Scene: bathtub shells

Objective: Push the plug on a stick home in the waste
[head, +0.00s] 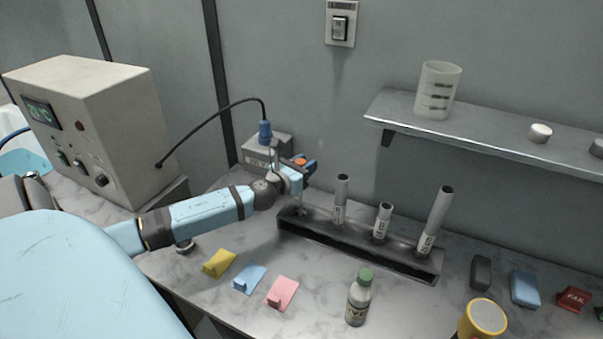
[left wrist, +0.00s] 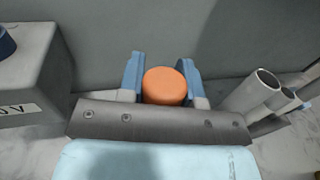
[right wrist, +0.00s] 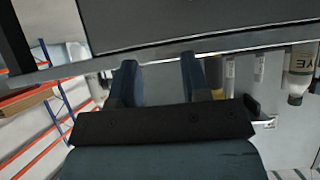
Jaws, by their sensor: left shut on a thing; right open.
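My left gripper (head: 298,172) is shut on an orange round-topped piece (left wrist: 165,87), which sits between its blue fingers in the left wrist view. The orange top (head: 299,160) also shows in the head view, above the left end of a long dark rack (head: 360,245). Whatever is below the orange top is mostly hidden by the gripper, so I cannot tell whether it is a plug on a stick or whether it is seated. No bathtub waste is clearly visible. My right gripper (right wrist: 160,85) is open and empty near a bench edge; it is not seen in the head view.
Several grey tubes, one (head: 436,215) tilted, stand in the rack. A grey box (head: 262,152) with a blue cable plug is behind my left gripper. A green-capped bottle (head: 358,300) and a yellow-sided jar (head: 484,318) stand in front. A shelf (head: 490,130) overhangs at right.

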